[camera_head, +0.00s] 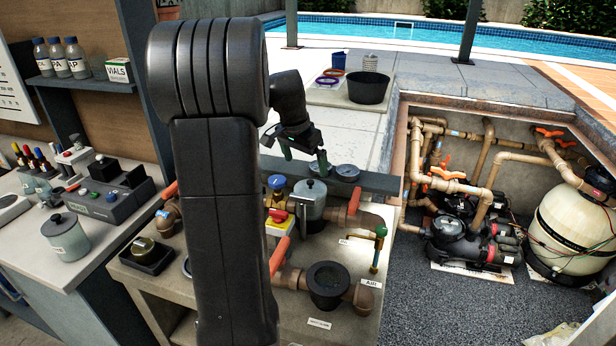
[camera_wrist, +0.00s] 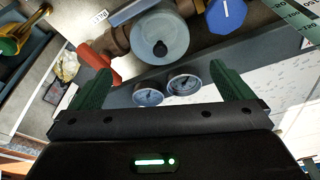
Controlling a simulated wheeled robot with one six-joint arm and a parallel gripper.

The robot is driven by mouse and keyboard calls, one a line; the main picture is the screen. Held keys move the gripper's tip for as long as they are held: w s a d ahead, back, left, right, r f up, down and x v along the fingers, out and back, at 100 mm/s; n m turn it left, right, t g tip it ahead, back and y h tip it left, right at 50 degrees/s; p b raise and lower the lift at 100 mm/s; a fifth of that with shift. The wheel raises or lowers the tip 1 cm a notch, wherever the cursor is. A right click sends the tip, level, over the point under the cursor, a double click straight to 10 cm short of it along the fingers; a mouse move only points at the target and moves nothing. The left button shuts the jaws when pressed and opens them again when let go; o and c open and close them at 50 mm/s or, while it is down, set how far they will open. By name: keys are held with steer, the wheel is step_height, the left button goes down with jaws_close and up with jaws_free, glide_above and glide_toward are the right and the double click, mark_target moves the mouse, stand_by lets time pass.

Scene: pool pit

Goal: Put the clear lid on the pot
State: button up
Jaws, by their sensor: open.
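A dark round open-topped pot (camera_head: 328,279) is set in the brown pipework on the bench; I take it as the pot. A small round, olive-looking see-through piece (camera_head: 143,243) sits in a black tray (camera_head: 150,262) at the bench's left; it looks like the clear lid, but I cannot be sure. My gripper (camera_head: 304,158) has green fingers, spread and empty, above the back of the bench. In the wrist view my gripper (camera_wrist: 160,78) is open, with two gauges (camera_wrist: 166,90) beyond and between its fingers. The pot and lid are not clearly visible there.
A grey lidded canister (camera_head: 310,200), a blue knob (camera_head: 277,183), orange-red handles (camera_head: 280,254) and a green-handled brass valve (camera_head: 380,240) stand up from the bench. The left counter (camera_head: 30,255) holds jars and a device. A pump pit (camera_head: 440,300) lies right.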

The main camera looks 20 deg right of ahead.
steer(key=shift+v, duration=2.3)
